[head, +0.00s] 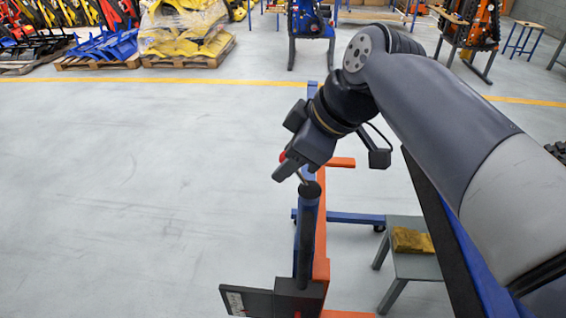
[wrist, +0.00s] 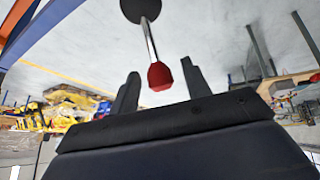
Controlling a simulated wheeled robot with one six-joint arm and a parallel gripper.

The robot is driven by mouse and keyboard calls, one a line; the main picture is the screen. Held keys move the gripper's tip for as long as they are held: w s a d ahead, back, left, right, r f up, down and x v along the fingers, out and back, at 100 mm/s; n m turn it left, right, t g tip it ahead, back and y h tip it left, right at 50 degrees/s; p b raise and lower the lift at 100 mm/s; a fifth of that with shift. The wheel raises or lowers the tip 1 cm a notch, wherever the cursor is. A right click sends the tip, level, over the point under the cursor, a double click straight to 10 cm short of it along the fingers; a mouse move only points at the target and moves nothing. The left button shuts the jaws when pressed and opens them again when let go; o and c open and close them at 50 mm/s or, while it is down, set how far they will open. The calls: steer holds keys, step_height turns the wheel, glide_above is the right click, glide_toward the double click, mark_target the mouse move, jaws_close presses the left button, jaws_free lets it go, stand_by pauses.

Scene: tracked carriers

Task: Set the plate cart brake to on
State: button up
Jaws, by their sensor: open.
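The brake lever is a thin metal rod with a red knob (wrist: 159,76), rising from a round black base (wrist: 140,8) in the wrist view. In the head view its black base (head: 310,190) tops a dark upright post, and the red knob (head: 283,156) shows beside my gripper, partly hidden by it. My gripper (head: 284,170) is open. In the wrist view its two dark fingers (wrist: 160,67) stand apart on either side of the knob, with gaps visible. The post stands by the orange and blue frame (head: 321,240), which appears to be the cart. Brake state cannot be told.
A black panel with a label (head: 246,301) is low at the post's foot. A grey stool (head: 416,264) with a yellow-brown block (head: 412,241) stands at right. Open floor (head: 130,190) lies left. Pallets of blue and yellow parts (head: 185,35) are far behind.

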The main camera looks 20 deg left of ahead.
steer(key=v, duration=0.8)
steer(key=shift+f, duration=0.2)
steer(key=x, duration=1)
steer(key=shift+a+f, duration=0.15)
